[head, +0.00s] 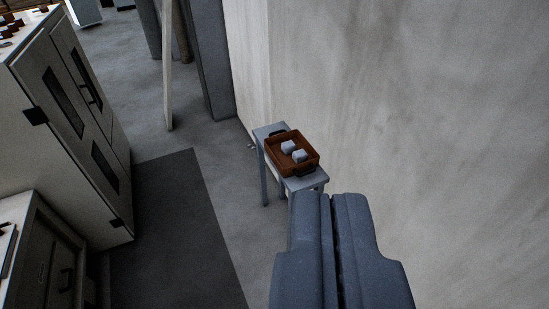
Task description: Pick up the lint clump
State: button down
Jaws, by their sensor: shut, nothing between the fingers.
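Two small pale grey lumps, which may be lint clumps, sit in a brown tray (310,170) in the head view. One lump (288,147) lies toward the back left, the other lump (299,156) just in front of it to the right. The tray has dark handles and rests on a small grey table (264,131) against the wall. My gripper (331,196) is shut and empty. It shows large at the lower right, in front of the table, apart from the lumps, and hides part of the table's near end.
A pale wall (400,100) fills the right side, close to the table. White cabinets (75,110) with dark handles stand on the left. A dark mat (170,230) lies on the grey floor between. A leaning pale board (167,70) and dark columns stand at the back.

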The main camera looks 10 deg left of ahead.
aim_at(300, 156)
jog(key=u, duration=0.05)
jog(key=k, duration=0.6)
jog(key=u, duration=0.45)
jog(key=i, duration=0.7)
jog(key=u, duration=0.55)
jog(key=i, duration=1.3)
jog(key=z, duration=0.55)
jog(key=i, duration=0.9)
jog(key=z, duration=0.7)
jog(key=k, duration=0.85)
jog(key=z, duration=0.2)
jog(key=i, duration=0.4)
jog(key=u, duration=0.1)
